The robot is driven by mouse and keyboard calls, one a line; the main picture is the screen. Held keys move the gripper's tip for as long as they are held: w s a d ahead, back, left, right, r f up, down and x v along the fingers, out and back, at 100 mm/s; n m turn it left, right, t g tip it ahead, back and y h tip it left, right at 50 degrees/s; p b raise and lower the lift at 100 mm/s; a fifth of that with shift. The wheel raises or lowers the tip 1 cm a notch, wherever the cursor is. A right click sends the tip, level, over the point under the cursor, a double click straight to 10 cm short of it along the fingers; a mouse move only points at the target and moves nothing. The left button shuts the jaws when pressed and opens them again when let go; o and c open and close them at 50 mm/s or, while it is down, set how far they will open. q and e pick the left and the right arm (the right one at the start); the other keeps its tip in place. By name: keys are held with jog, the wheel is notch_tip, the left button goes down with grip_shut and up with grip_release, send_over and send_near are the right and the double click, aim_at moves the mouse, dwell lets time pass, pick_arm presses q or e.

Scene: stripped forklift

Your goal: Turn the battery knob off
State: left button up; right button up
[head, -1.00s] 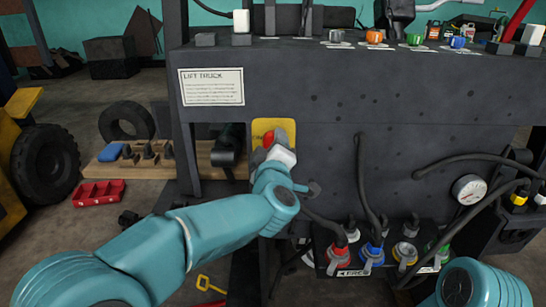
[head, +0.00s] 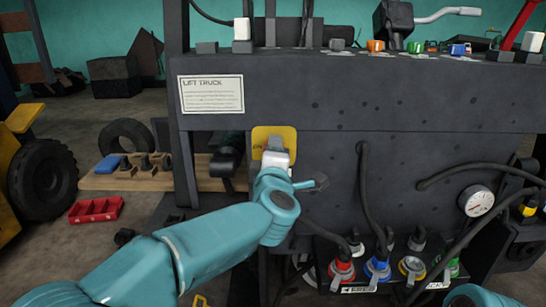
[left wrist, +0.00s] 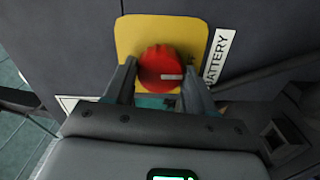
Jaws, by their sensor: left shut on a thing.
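The red battery knob (left wrist: 160,62) sits on a yellow plate (left wrist: 131,32) beside a white BATTERY label (left wrist: 219,57). In the left wrist view its pale mark points to the right. My left gripper (left wrist: 163,78) has one finger on each side of the knob and is shut on it. In the head view the left gripper (head: 275,152) is in front of the yellow plate (head: 287,134) and hides the knob. Only a piece of my right arm shows at the bottom edge; its gripper is out of view.
A LIFT TRUCK sign (head: 211,95) is above left of the plate. Black hoses hang across the panel, near a gauge (head: 476,201) and coloured connectors (head: 377,267) at lower right. A red tray (head: 96,210) lies on the floor at left.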

pick_arm(q)
jog(key=o, duration=1)
jog(key=shift+o, duration=0.2)
jog(key=s+b, duration=0.1)
jog(key=s, duration=1.5)
jog(key=shift+s+b, duration=0.2)
jog(key=shift+b, duration=0.15)
jog(key=shift+f, duration=0.1)
